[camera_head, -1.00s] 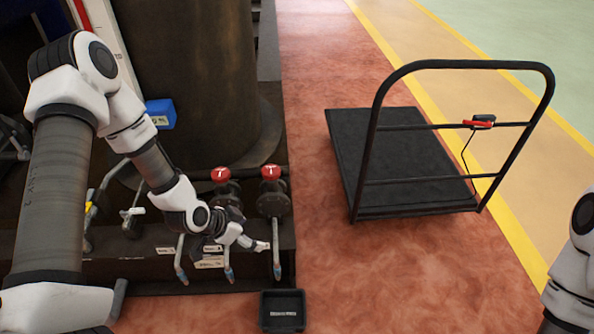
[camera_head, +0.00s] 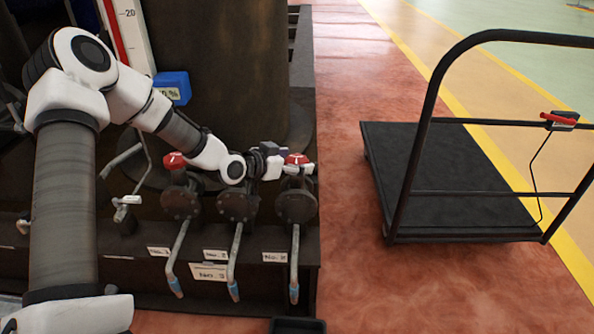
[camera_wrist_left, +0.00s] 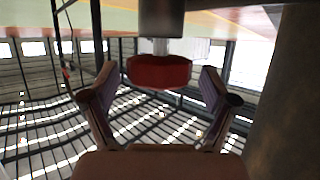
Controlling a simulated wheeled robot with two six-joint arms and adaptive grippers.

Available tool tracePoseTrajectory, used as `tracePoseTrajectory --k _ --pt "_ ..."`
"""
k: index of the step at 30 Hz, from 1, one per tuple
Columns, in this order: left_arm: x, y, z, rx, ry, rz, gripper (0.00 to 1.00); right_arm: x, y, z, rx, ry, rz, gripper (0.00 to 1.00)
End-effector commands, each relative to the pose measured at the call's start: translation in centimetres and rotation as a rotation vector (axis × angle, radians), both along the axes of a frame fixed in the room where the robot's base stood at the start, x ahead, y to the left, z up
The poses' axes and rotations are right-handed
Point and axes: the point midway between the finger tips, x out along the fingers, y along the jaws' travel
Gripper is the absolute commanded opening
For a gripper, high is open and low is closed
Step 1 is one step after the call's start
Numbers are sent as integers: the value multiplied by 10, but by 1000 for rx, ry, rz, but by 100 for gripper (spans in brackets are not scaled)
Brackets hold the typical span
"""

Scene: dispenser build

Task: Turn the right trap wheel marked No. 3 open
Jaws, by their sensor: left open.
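The right trap wheel is a red knob (camera_head: 297,158) on top of the rightmost dark valve (camera_head: 297,205), above the rightmost label (camera_head: 275,257), whose number is too small to read surely. My left gripper (camera_head: 290,168) is at this wheel and partly covers it. In the left wrist view the red wheel (camera_wrist_left: 159,71) sits between the tips of the open fingers (camera_wrist_left: 158,80), with a gap on each side. A grey stem joins it above. My right gripper is not in view.
Another red wheel (camera_head: 174,160) tops the left valve. The middle valve (camera_head: 238,207) has its top hidden behind my left arm. Angled pipes hang below the valves. A blue box (camera_head: 172,87) is behind. A black cart (camera_head: 440,185) stands to the right on open red floor.

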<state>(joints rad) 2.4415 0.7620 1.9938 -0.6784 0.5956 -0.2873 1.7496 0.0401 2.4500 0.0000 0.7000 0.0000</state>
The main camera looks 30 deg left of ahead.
Motion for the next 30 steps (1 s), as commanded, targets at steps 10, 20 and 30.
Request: tracePoseTrajectory --k 10,20,30 --pt "8 -2 -2 -2 -1 -1 79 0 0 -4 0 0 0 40" --pt "7 -2 -2 -1 -1 0 26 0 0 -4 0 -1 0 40" --pt "7 -3 -1 0 2 72 25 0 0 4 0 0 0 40"
